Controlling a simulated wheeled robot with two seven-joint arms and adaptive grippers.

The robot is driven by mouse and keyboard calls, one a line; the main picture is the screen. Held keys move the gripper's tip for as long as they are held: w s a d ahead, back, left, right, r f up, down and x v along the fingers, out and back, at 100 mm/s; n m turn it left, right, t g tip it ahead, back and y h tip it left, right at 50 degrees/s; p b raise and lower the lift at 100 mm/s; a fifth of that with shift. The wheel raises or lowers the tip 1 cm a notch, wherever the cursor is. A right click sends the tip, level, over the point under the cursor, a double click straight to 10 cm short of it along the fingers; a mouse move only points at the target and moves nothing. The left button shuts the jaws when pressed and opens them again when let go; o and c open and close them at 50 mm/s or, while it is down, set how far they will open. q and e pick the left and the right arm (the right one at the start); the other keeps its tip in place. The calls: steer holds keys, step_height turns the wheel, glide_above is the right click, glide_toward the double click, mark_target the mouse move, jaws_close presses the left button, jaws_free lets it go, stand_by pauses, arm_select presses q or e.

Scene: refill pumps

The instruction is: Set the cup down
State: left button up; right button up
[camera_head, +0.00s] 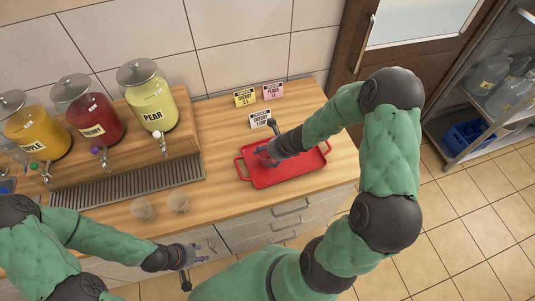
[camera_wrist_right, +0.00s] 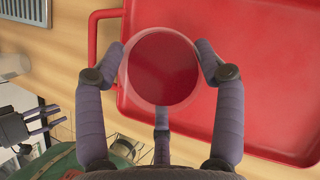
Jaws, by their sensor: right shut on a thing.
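My right gripper (camera_head: 270,156) is shut on a clear cup (camera_wrist_right: 162,68), whose inside looks dark red. In the right wrist view the fingers (camera_wrist_right: 160,75) press on its sides, and the cup overlaps the left part of the red tray (camera_wrist_right: 260,75). In the head view the gripper is over the left part of the tray (camera_head: 285,176) and mostly hides the cup. I cannot tell whether the cup's base touches the tray. My left gripper (camera_head: 192,264) is empty with fingers spread, by the counter's front; it also shows in the right wrist view (camera_wrist_right: 45,125).
Apple (camera_head: 38,130), cherry (camera_head: 92,120) and pear (camera_head: 153,105) dispensers stand on a wooden riser behind a metal drip grille (camera_head: 130,180). Two clear cups (camera_head: 143,208) (camera_head: 178,201) stand near the counter's front edge. Small label cards (camera_head: 260,119) stand behind the tray.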

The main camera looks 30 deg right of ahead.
steer(key=shift+f, duration=0.1)
steer(key=o, duration=1.4)
steer(key=shift+r, duration=0.4)
steer(key=p+v, duration=0.5)
steer(key=v, duration=0.6)
steer(key=shift+s+r+p, duration=0.15)
steer(key=shift+s+p, duration=0.05)
steer(key=shift+p, duration=0.1)
steer(key=shift+d, duration=0.1)
